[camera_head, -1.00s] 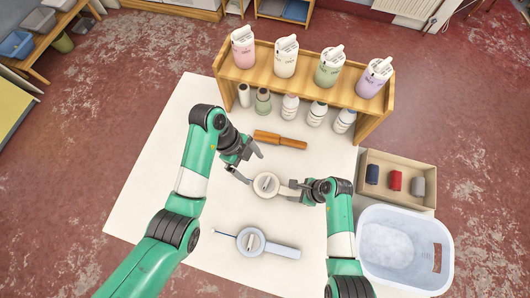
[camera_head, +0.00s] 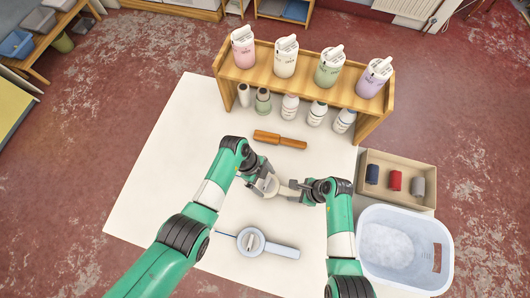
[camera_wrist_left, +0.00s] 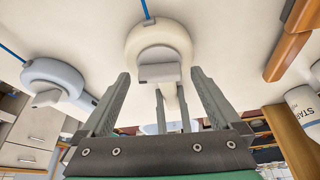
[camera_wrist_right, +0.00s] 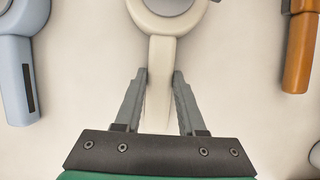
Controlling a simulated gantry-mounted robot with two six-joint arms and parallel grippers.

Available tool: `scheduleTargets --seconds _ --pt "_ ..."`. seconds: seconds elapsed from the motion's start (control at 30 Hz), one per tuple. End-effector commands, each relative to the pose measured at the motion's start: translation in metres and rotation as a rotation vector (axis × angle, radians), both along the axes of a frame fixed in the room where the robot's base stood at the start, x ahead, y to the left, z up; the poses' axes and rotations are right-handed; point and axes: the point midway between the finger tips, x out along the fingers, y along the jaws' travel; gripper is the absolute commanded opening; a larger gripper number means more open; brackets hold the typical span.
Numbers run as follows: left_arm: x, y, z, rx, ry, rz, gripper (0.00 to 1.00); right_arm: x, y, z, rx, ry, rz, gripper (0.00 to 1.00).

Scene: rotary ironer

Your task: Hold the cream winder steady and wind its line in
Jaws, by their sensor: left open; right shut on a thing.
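The cream winder (camera_head: 266,186) lies on the white table top, with a round body and a handle pointing right in the head view. My right gripper (camera_head: 296,190) is shut on its handle; the right wrist view shows the cream handle (camera_wrist_right: 161,80) between the fingers. My left gripper (camera_head: 262,180) is open above the winder's round body. In the left wrist view the winder's grey crank knob (camera_wrist_left: 159,73) shows just beyond and between the open fingers, apart from them. A short blue line (camera_wrist_left: 146,10) runs from the winder's edge.
A wooden shelf (camera_head: 310,72) with bottles stands at the back. A cardboard box (camera_head: 398,160) and a white tub (camera_head: 404,218) are on the right.

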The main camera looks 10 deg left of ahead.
Motion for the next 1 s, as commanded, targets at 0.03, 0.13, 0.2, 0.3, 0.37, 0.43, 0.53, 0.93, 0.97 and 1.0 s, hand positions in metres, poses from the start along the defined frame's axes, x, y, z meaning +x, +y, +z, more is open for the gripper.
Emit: scheduleTargets --seconds 0.03,0.13,0.2,0.3,0.37,0.43,0.53,0.93,0.97,1.0 --pt "0.0002 -0.0001 0.0001 0.000 0.000 0.000 0.97 0.0001 0.0000 0.0001 0.000 0.000 0.000 0.00" --pt "0.0001 0.0000 0.0002 0.000 0.000 0.000 0.97 0.0001 0.0000 0.0001 0.000 0.000 0.000 0.00" --pt "0.0001 0.0000 0.0003 0.000 0.000 0.000 0.85 0.0001 0.0000 0.0001 0.000 0.000 0.000 0.00" --pt "0.0001 0.0000 0.0004 0.000 0.000 0.000 0.67 0.0001 0.0000 0.0001 0.000 0.000 0.000 0.00" --pt "0.0000 0.0001 0.0004 0.000 0.000 0.000 0.56 0.0001 0.0000 0.0001 0.000 0.000 0.000 0.00" --pt "0.0000 0.0001 0.0004 0.000 0.000 0.000 0.43 0.0001 0.0000 0.0001 0.000 0.000 0.000 0.00" --pt "0.0000 0.0001 0.0004 0.000 0.000 0.000 0.26 0.0001 0.0000 0.0001 0.000 0.000 0.000 0.00" --pt "0.0020 -0.0003 0.0007 0.001 0.002 -0.149 0.11 0.0001 0.0000 0.0001 0.000 0.000 0.000 0.00" --pt "0.0021 -0.0003 0.0006 0.001 0.002 -0.171 0.11 0.0001 0.0001 0.0000 0.000 0.000 0.000 0.00" --pt "0.0024 -0.0003 0.0004 0.002 0.001 -0.194 0.11 0.0000 0.0001 0.0000 0.000 0.000 0.001 0.00"
